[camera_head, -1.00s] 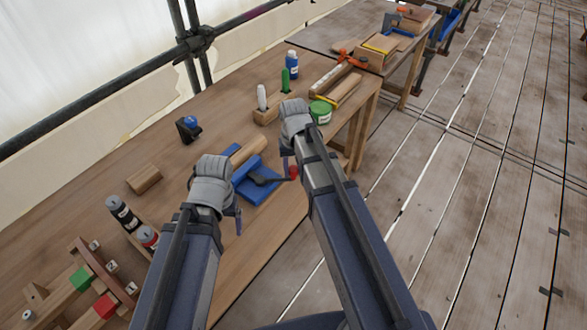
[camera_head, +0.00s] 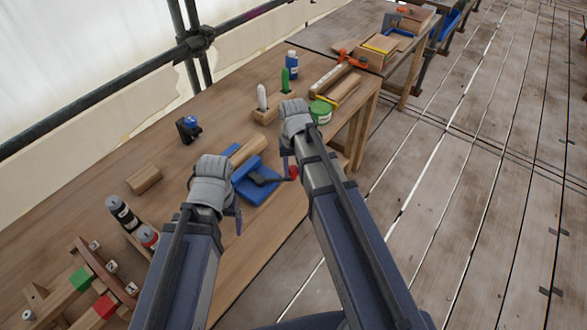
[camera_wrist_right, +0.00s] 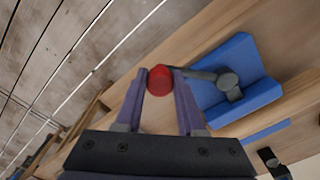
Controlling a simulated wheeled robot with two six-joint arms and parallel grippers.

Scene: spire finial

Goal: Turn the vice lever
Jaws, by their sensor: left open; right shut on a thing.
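The blue vice (camera_head: 262,190) stands on the wooden bench with a round wooden piece (camera_head: 249,152) at its far side. Its dark lever (camera_head: 268,180) ends in a red knob (camera_head: 293,173). In the right wrist view the red knob (camera_wrist_right: 160,80) sits between the fingertips of my right gripper (camera_wrist_right: 162,76), which is shut on it. The lever (camera_wrist_right: 205,76) runs from the knob to a grey hub on the blue vice (camera_wrist_right: 238,70). In the head view my right gripper (camera_head: 289,165) is partly hidden by its wrist. My left gripper (camera_head: 236,210) is open and empty, left of the vice.
Black and red-labelled bottles (camera_head: 123,213), a wood block (camera_head: 144,179) and a small black device (camera_head: 188,129) stand left on the bench. A marker stand (camera_head: 267,112) and a green tin (camera_head: 320,112) are behind. The bench's right edge is close to the vice.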

